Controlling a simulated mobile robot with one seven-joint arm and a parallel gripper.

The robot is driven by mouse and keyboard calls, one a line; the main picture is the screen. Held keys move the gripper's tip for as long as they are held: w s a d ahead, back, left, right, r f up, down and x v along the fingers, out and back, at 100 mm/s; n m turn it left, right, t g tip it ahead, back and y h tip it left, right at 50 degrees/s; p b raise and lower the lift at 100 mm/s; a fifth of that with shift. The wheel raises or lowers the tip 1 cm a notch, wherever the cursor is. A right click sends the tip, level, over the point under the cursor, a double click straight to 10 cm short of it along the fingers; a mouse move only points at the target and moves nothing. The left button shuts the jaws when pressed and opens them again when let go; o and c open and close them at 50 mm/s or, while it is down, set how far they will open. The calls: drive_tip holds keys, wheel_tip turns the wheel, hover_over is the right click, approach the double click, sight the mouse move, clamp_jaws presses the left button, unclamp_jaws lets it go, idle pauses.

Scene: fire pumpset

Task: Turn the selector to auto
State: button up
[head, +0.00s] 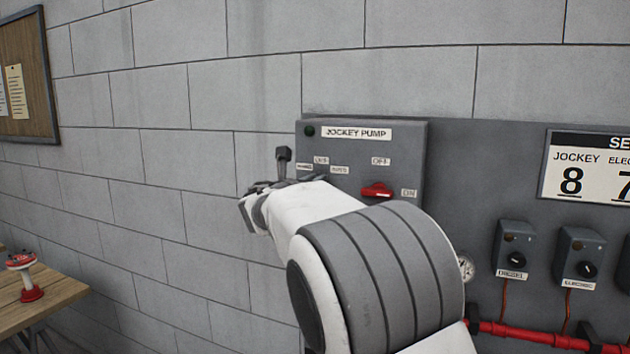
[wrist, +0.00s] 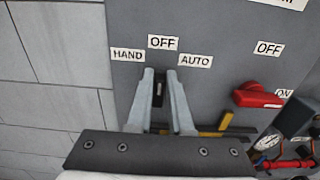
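The selector (wrist: 159,93) is a small dark knob on the grey jockey pump panel (head: 412,140). In the wrist view it stands upright under the OFF label (wrist: 162,42), with HAND (wrist: 128,55) to the left and AUTO (wrist: 195,61) to the right. My gripper (wrist: 160,76) has a grey finger on each side of the selector. The fingers are close together and appear closed on it, with little or no gap. In the head view my gripper (head: 272,190) is at the panel's lower left, and my arm hides the selector.
A red rotary switch (head: 376,190) with OFF and ON labels is right of the selector; it also shows in the wrist view (wrist: 258,97). Further right are a diesel box (head: 513,248), an electric box (head: 580,255) and a red pipe (head: 530,333). A wooden table (head: 45,298) stands left.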

drive_tip(key=shift+f+b, duration=0.1)
drive_tip(key=shift+b, duration=0.3)
clamp_jaws()
drive_tip(key=shift+s+d+f+m+b, duration=0.1)
drive_tip(key=shift+d+m+b, duration=0.1)
drive_tip(key=shift+m+b, duration=1.4)
drive_tip(key=shift+s+d+f+m+b, duration=0.1)
drive_tip(key=shift+d+m+b, duration=0.1)
drive_tip(key=shift+m+b, duration=1.45)
drive_tip(key=shift+s+d+f+m+b, duration=0.1)
drive_tip(key=shift+d+m+b, duration=0.1)
drive_tip(key=shift+m+b, duration=1.4)
drive_tip(key=shift+r+n+b, duration=0.1)
drive_tip(key=shift+n+b, duration=0.15)
drive_tip(key=shift+b, duration=0.15)
drive_tip(key=o, duration=0.7)
unclamp_jaws()
drive_tip(key=shift+o, duration=0.2)
